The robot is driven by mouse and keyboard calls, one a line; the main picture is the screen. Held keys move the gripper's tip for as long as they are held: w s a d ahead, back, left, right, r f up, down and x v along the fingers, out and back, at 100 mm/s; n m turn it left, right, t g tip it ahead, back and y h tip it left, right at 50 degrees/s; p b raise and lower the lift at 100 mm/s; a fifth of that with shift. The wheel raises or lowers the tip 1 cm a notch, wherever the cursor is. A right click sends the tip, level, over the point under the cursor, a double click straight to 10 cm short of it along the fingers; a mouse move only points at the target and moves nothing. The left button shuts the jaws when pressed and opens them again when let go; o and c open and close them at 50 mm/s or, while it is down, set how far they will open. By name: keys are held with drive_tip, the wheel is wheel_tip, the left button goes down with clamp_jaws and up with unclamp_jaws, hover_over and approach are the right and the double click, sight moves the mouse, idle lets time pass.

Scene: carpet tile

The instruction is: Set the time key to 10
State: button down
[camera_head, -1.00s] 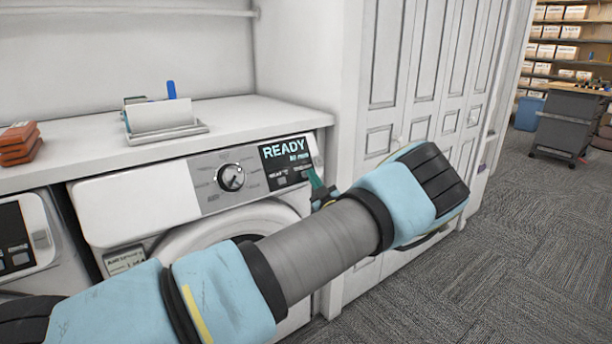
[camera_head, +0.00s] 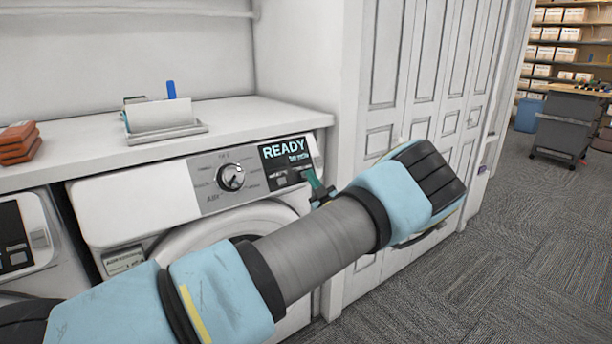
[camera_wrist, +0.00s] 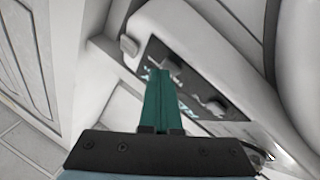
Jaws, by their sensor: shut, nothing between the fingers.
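The front-loading machine (camera_head: 135,207) has a control panel with a round dial (camera_head: 231,177) and a dark display (camera_head: 284,152) reading READY. A smaller line below READY is too blurred to read. Small keys (camera_head: 281,181) sit under it; their labels are not legible, so I cannot tell which is the time key. My gripper (camera_head: 309,174) is shut and empty, its teal fingers at the panel's right end. In the wrist view the fingers (camera_wrist: 161,72) overlap the dark display (camera_wrist: 190,82), hiding part of it. Whether they touch a key I cannot tell.
A white counter (camera_head: 80,148) runs above the machine, with a card holder (camera_head: 160,118) and reddish-brown blocks (camera_head: 18,143) on it. A second machine (camera_head: 20,235) stands at the left. White panelled doors (camera_head: 425,70) are at the right. Carpet (camera_head: 500,260) is open beyond.

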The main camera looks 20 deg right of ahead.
drive_tip(key=shift+s+r, duration=0.1)
drive_tip(key=shift+s+d+r, duration=0.1)
drive_tip(key=shift+s+r, duration=0.15)
drive_tip(key=shift+s, duration=0.25)
drive_tip(key=s, duration=0.1)
drive_tip(key=s+r, duration=0.1)
drive_tip(key=s, duration=0.1)
drive_tip(key=s+d+r, duration=0.1)
drive_tip(key=shift+s+r+p, duration=0.15)
drive_tip(key=shift+s+p, duration=0.05)
drive_tip(key=shift+p, duration=0.2)
idle(2.9)
